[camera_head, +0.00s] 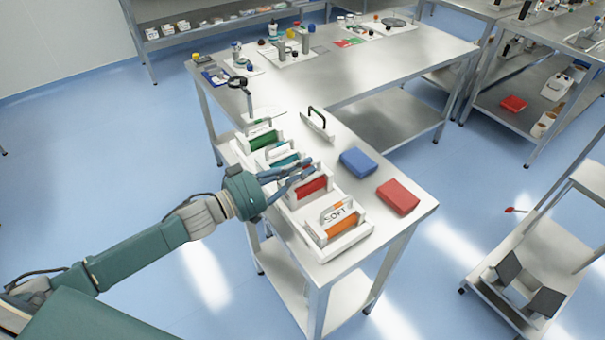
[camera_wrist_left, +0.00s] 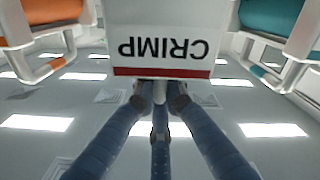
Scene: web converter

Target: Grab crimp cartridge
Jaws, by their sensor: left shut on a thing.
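The crimp cartridge (camera_head: 313,187) is white with a red face and sits in the row in the long white tray (camera_head: 345,245). In the left wrist view its CRIMP label (camera_wrist_left: 162,47) appears upside down, with a red stripe along the edge. My left gripper (camera_head: 303,173) reaches over it from the left. Its blue fingers (camera_wrist_left: 160,92) are closed together at the cartridge's red-striped edge, shut on the cartridge. The exact grip point is hidden by the fingers and cartridge. My right gripper does not show.
An orange SOFT cartridge (camera_head: 340,222) stands in front; teal (camera_head: 284,160) and green (camera_head: 262,140) ones stand behind. A blue box (camera_head: 357,162) and a red box (camera_head: 398,197) lie to the right. A white handled piece (camera_head: 317,123) lies near the tray.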

